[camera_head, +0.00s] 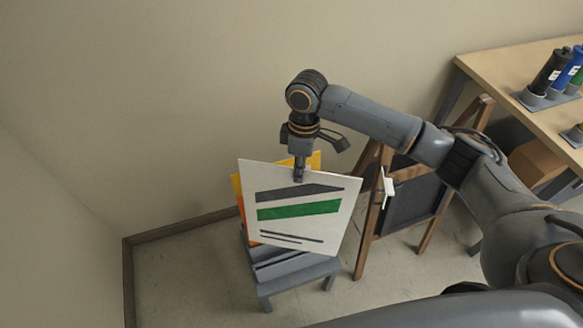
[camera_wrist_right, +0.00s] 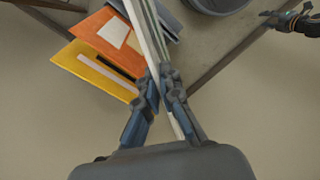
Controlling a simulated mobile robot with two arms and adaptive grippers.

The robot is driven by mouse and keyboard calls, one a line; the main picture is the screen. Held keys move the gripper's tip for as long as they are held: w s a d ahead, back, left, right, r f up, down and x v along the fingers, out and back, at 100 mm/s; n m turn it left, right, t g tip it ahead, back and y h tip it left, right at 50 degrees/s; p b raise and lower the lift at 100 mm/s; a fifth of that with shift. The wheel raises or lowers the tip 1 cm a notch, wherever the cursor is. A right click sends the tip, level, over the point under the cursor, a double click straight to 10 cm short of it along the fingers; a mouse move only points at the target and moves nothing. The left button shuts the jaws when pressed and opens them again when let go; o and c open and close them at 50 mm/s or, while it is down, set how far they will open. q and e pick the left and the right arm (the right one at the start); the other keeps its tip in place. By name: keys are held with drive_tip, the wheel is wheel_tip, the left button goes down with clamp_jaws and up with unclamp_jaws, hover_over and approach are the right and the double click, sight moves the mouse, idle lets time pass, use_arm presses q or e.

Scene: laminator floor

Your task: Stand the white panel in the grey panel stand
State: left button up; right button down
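The white panel (camera_head: 301,230) has a dark band, a green band and thin dark lines. It hangs from my right gripper (camera_head: 299,176), which is shut on its top edge. In the right wrist view the panel shows edge-on (camera_wrist_right: 147,38) between the fingers of the right gripper (camera_wrist_right: 163,95). The grey panel stand (camera_head: 278,276) is on the floor below and behind the panel, which hides much of it. I cannot tell whether the panel's lower edge is in a slot. My left gripper is not in view.
An orange panel (camera_wrist_right: 107,35) and a yellow panel (camera_wrist_right: 90,70) are beside the white one, on the stand. A dark easel board (camera_head: 410,203) stands to the right. A wooden table (camera_head: 500,75) with several bottles is at the far right. Walls close the left and back.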

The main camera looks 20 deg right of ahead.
sight(292, 184)
drive_tip(key=w+f+n, duration=0.1)
drive_tip(key=n, duration=0.1)
drive_tip(key=a+n+p, duration=0.1)
drive_tip(key=shift+w+f+n, duration=0.4)
drive_tip(key=shift+w+a+f+n+h+p, duration=0.1)
drive_tip(key=shift+w+f+n+h+p, duration=0.3)
drive_tip(key=shift+n, duration=0.4)
drive_tip(key=shift+s+f+n, duration=0.1)
drive_tip(key=shift+f+n, duration=0.2)
drive_tip(key=f+b, duration=0.4)
drive_tip(key=b, duration=0.1)
drive_tip(key=shift+s+f, duration=0.2)
drive_tip(key=shift+f, duration=0.15)
drive_tip(key=shift+r+p, duration=0.1)
drive_tip(key=shift+p, duration=0.2)
